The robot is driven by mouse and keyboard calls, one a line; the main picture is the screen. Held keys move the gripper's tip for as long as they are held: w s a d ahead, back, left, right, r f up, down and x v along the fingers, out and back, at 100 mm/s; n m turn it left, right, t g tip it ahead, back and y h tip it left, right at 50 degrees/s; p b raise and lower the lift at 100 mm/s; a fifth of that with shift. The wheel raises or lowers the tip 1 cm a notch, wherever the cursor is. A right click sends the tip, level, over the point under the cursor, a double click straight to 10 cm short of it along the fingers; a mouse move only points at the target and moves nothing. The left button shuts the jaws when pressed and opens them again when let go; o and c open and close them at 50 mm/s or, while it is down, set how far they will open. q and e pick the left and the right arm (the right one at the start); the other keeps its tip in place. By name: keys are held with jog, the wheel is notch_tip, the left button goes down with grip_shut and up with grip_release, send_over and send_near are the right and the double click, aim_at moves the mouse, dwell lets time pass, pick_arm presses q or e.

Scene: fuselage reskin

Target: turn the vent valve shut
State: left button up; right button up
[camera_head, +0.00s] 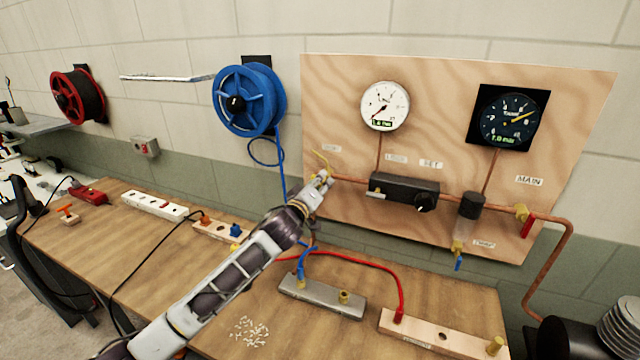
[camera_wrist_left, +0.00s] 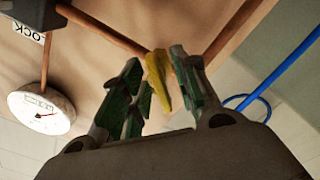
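A yellow valve lever (camera_head: 321,159) stands at the left end of the copper pipe on the plywood panel; the small label above it is too blurred to read. My left gripper (camera_head: 323,178) reaches up to this lever from below. In the left wrist view, the yellow lever (camera_wrist_left: 158,80) lies between the two fingers of my left gripper (camera_wrist_left: 158,62). The fingers are apart, with a visible gap at the lever, so the gripper looks open around it. My right gripper is not in view.
The plywood panel (camera_head: 330,90) also carries a white gauge (camera_head: 385,106), a dark gauge (camera_head: 510,118), a black regulator (camera_head: 404,190), a red-handled valve (camera_head: 527,227) and a blue-handled valve (camera_head: 458,262). A blue hose (camera_head: 283,175) hangs close beside my left gripper. Fittings and hoses lie on the wooden bench (camera_head: 130,250).

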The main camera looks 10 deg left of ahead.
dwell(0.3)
pick_arm(q)
grip_shut()
jog(key=shift+f+m, duration=0.1)
jog(key=shift+m, duration=0.7)
jog(key=shift+m+p, duration=0.75)
jog(key=shift+m, duration=0.75)
jog(key=shift+w+m+p, duration=0.1)
jog(key=shift+m+p, duration=0.85)
jog(key=shift+m, duration=1.55)
grip_release()
